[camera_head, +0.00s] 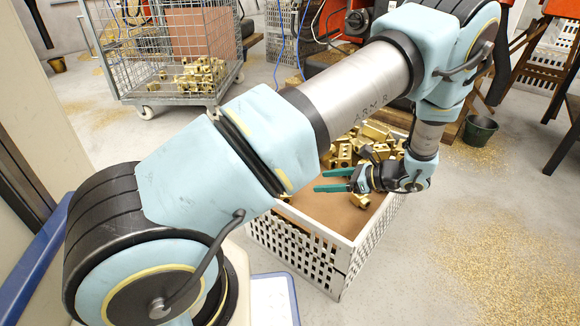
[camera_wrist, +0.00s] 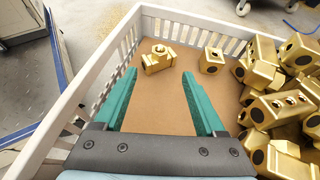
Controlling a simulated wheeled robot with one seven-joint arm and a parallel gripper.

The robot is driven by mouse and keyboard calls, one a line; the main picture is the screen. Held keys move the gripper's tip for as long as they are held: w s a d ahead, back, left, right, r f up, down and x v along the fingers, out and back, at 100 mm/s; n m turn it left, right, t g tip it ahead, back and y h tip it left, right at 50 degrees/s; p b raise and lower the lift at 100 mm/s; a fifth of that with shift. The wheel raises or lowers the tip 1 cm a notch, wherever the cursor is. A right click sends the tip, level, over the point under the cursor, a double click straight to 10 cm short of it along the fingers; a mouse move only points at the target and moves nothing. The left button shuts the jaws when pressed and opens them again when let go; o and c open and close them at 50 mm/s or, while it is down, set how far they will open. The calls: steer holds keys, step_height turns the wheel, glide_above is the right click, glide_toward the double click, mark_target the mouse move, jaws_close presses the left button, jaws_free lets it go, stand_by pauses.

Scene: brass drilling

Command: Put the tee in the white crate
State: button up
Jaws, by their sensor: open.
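A brass tee-shaped fitting (camera_wrist: 158,59) lies on the brown floor of the white crate (camera_wrist: 104,68), near its far wall in the wrist view. My gripper (camera_wrist: 159,75) is open and empty, its two green fingers apart, with the tee showing just beyond the fingertips and touching neither. In the head view my gripper (camera_head: 321,180) is over the white crate (camera_head: 345,255), fingers pointing left. There my arm hides part of the crate, and I cannot make out the tee.
A single brass block (camera_wrist: 212,60) lies right of the tee. A heap of brass blocks (camera_wrist: 285,100) fills the crate's right side; its left floor is bare. A wire cage trolley (camera_head: 165,50) and a dark bucket (camera_head: 480,131) stand behind. Brass chips litter the floor.

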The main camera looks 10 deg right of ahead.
steer(key=s+a+r+n+g+h, duration=0.2)
steer(key=s+a+r+n+h, duration=0.2)
steer(key=a+r+n, duration=0.5)
steer(key=s+a+r+n+g+h, duration=0.3)
steer(key=a+r+n+h, duration=0.3)
steer(key=a+n, duration=0.8)
step_height(320, 180, up, 3)
steer(key=shift+s+a+r+n+g+h, duration=0.15)
steer(key=shift+s+a+n+g+h, duration=0.25)
steer(key=shift+a, duration=0.85)
